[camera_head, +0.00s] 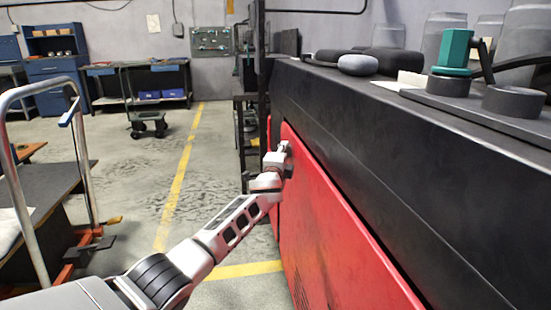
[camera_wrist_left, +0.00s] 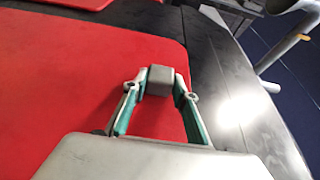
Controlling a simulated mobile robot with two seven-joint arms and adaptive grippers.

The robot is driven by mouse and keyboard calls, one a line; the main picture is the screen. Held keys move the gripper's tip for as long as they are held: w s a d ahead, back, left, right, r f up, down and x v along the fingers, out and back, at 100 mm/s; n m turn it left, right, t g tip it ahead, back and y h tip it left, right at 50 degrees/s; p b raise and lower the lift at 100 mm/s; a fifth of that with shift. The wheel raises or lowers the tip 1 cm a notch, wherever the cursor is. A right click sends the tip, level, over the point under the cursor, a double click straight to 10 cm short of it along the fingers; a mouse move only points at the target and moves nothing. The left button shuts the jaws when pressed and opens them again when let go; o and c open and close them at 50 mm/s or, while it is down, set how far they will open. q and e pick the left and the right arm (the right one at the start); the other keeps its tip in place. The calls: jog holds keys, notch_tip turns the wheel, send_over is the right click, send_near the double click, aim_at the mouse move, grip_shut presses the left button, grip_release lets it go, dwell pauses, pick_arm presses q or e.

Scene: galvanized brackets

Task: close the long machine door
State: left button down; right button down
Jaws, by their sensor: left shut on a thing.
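The long machine door is a red panel (camera_head: 335,240) on the front of a black machine, running toward me along its side. It fills much of the left wrist view (camera_wrist_left: 70,85). A small grey block-like handle (camera_wrist_left: 160,80) stands on the door near its edge. My left gripper (camera_head: 284,153) is at the far upper part of the door. In the left wrist view its two green-lined fingers (camera_wrist_left: 160,88) close on both sides of the handle. I cannot tell exactly how far the door stands from the machine body. My right gripper is not in view.
The black machine top (camera_head: 400,120) carries grey rounded objects (camera_head: 358,64), a teal part (camera_head: 455,50) and dark rings. Another red panel (camera_wrist_left: 85,3) lies beyond the door. A cart with a metal rail (camera_head: 80,150) stands left. Floor with a yellow line (camera_head: 180,180) is clear between.

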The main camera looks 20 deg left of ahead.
pick_arm(q)
jog(key=shift+w+d+r, duration=0.15)
jog(key=shift+d+r, duration=0.05)
jog(key=shift+d, duration=0.45)
jog(key=c, duration=1.6)
grip_release()
jog(key=shift+w+d, duration=0.1)
jog(key=shift+c, duration=0.2)
jog(key=shift+w+d+f+h, duration=0.1)
jog(key=shift+w+h, duration=0.05)
jog(key=shift+h, duration=0.15)
jog(key=shift+s+d+f, duration=0.1)
jog(key=shift+s+d, duration=0.1)
jog(key=shift+s, duration=0.65)
jog(key=s, duration=0.6)
jog(key=s+d, duration=0.1)
jog(key=s, duration=0.3)
jog(key=shift+s, duration=0.1)
jog(key=shift+a, duration=0.1)
